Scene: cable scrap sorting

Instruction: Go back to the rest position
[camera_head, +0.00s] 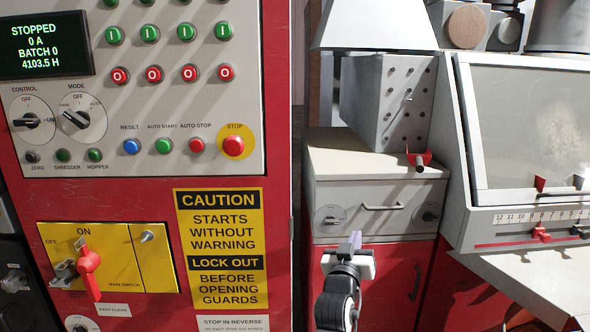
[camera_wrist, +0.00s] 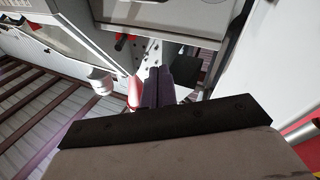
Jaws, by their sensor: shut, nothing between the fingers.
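My gripper (camera_head: 355,240) is in front of the machine's red lower doors in the head view, right of the control cabinet. Its fingers point up and touch nothing that I can see. In the wrist view the two dark fingers (camera_wrist: 157,85) are together, with nothing visible between them. The red main switch handle (camera_head: 89,262) on its yellow plate is to the left, well apart from my gripper. The display (camera_head: 45,42) reads "STOPPED, 0 A, BATCH 0".
The control panel (camera_head: 150,165) with buttons and knobs fills the left. A grey drawer front (camera_head: 380,222) and a red-handled latch (camera_head: 419,160) are behind my gripper. A windowed hood (camera_head: 525,120) and pale shelf (camera_head: 545,275) stand right. Slatted floor (camera_wrist: 40,110) shows in the wrist view.

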